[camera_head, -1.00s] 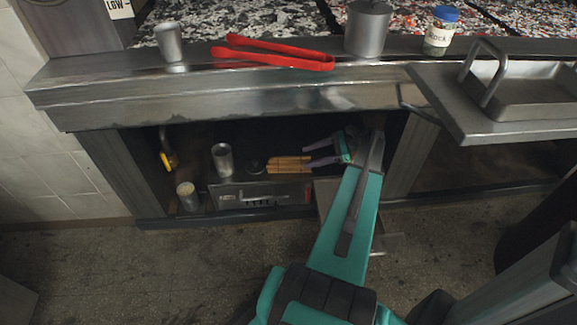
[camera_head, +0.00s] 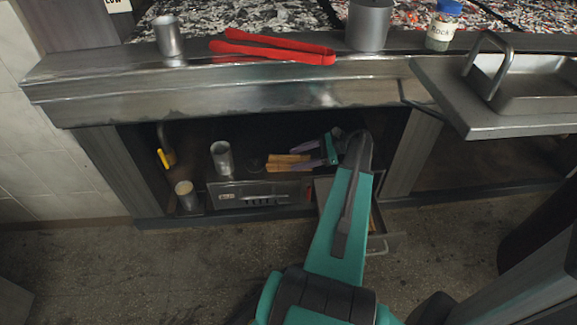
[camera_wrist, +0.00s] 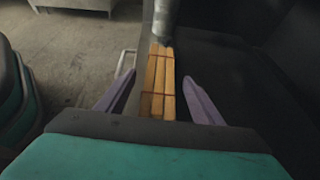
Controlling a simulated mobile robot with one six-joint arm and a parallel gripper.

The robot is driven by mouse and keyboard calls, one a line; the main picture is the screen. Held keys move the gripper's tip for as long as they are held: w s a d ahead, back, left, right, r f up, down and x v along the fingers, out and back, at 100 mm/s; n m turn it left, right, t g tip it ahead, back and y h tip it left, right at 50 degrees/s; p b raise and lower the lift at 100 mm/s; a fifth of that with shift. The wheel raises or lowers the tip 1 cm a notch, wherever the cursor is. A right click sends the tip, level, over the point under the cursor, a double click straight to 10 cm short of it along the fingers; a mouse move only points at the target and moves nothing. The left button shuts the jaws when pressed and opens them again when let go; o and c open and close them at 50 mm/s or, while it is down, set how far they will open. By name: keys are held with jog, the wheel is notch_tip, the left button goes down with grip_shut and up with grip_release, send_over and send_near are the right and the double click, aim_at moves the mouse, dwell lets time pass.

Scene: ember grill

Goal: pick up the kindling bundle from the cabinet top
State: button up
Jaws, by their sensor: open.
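The kindling bundle (camera_head: 284,163) is a small set of tan sticks lying on the cabinet top inside the dark recess under the grill counter. In the wrist view the bundle (camera_wrist: 158,85) shows thin dark ties and lies lengthwise between my two purple fingers. My gripper (camera_head: 314,155) is open, with its fingers at the bundle's right end in the head view. The wrist view shows my gripper (camera_wrist: 160,95) with a finger to each side and a gap to the sticks. I cannot tell how far above the bundle the fingers are.
A metal cup (camera_head: 222,158) stands just left of the bundle. A second cup (camera_head: 187,194) stands lower left, near a yellow-handled item (camera_head: 164,158). An open drawer (camera_head: 378,243) juts out below my arm. The counter above holds red tongs (camera_head: 272,50).

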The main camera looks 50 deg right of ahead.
jog(key=shift+x, duration=1.05)
jog(key=c, duration=1.3)
